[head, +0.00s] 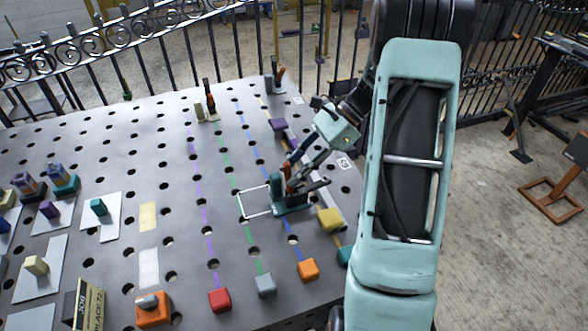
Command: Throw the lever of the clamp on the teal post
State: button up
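A toggle clamp with a teal base and upright teal post (277,190) stands on the perforated metal table (165,195), just right of a white outlined square. Its red-orange lever (287,171) stands up beside the post. My gripper (300,175) reaches down from the upper right, with its dark fingers close around or beside the lever. The fingers overlap the clamp, so I cannot tell whether they touch the lever or how far apart they are. Part of the clamp's arm and base is hidden behind my gripper.
Two other clamps with dark and red levers stand at the back, one at the middle (207,105) and one at the right (276,80). Red (219,300), grey (265,286), orange (308,270) and yellow (329,219) blocks line the front right. Boxes and small blocks fill the left.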

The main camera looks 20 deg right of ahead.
jog(key=shift+d, duration=0.1)
jog(key=v, duration=1.2)
jog(key=shift+s, duration=0.1)
jog(key=shift+c, duration=0.4)
